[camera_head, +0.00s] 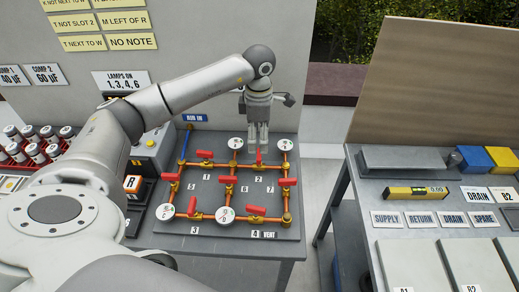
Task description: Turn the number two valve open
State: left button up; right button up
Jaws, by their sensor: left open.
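The pipe board (285,234) lies on a grey table and carries orange pipes with several red-handled valves. The number two valve (259,157) is on the upper pipe, above the label 2 (258,179). Its red handle shows just below my left gripper's fingers and looks turned across the pipe. My left gripper (258,146) points down over this valve, with its fingers apart. The fingers partly hide the handle, and I cannot tell whether they touch it. My right gripper is not in view.
The number one valve (204,153) is to the left, and the number seven valve (287,181) is below right. White gauges (235,143) stand on the pipes, one close to my gripper. A second table (395,185) stands at right, across a gap.

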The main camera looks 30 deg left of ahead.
aim_at(259, 157)
pick_arm(q)
notch_tip(259, 157, down, 7)
jog(key=shift+f+p, duration=0.1)
jog(key=shift+p, duration=0.7)
jog(key=c, duration=1)
